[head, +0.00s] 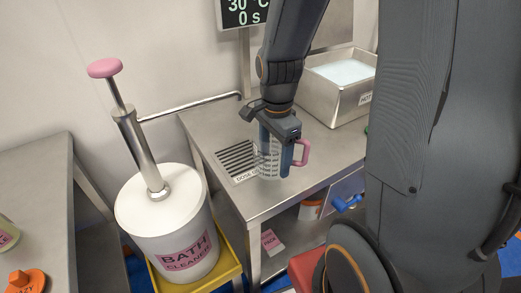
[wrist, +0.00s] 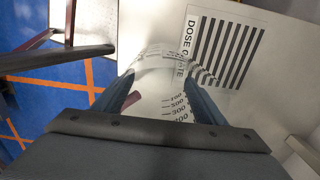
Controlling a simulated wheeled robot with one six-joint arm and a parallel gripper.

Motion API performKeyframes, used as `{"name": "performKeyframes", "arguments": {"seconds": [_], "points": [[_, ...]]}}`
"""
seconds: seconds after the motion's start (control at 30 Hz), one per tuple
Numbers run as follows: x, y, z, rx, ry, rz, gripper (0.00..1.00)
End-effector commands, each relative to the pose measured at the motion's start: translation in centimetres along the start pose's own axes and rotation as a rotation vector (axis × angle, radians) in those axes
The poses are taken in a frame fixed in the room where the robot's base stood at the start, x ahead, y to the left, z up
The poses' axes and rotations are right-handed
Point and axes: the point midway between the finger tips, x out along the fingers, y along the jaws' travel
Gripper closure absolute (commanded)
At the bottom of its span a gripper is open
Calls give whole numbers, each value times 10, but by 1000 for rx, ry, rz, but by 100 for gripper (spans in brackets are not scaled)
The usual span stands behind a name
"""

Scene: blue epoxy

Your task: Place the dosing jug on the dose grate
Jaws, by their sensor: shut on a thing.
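In the wrist view the jug (wrist: 165,85) sits between the two blue fingers of my gripper (wrist: 163,95). The dose grate (head: 238,158) is a dark slotted patch with a "DOSE" label, just left of the jug. In the wrist view the grate (wrist: 228,50) lies beyond the jug, up and to the right. I cannot tell whether the jug's base touches the bench.
A steel bath (head: 335,103) marked "HOT" stands at the bench's back right. A display (head: 242,12) reads 30 °C and 0 s. A bath cleaner drum (head: 170,225) with a pink-topped pump stands left of the bench. A thin pipe (head: 190,104) runs behind the grate.

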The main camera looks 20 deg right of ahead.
Motion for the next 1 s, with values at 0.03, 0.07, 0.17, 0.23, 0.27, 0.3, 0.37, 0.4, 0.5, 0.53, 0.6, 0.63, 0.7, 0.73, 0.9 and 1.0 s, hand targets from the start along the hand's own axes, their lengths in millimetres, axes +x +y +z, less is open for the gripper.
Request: {"name": "performKeyframes", "arguments": {"seconds": [0.03,0.07,0.17,0.23,0.27,0.3,0.37,0.4,0.5,0.53,0.6,0.63,0.7,0.73,0.9,1.0], "points": [[0,-12,0,-2,0,1,59],[-1,-18,0,-2,0,1,59],[0,-39,0,-2,0,2,59],[0,-50,0,-1,0,1,59],[0,-54,0,-1,0,0,59],[0,-58,0,-1,0,1,59],[0,-63,0,-1,0,1,59],[0,-64,0,-1,0,1,59],[0,-73,0,-1,0,1,59],[3,-74,0,-1,-1,3,59],[14,-72,0,0,-1,5,59],[18,-72,0,0,-1,5,59],[26,-72,0,0,-1,4,59],[29,-72,0,0,-1,4,59],[35,-73,0,0,0,0,59],[35,-73,0,0,0,0,59]]}}
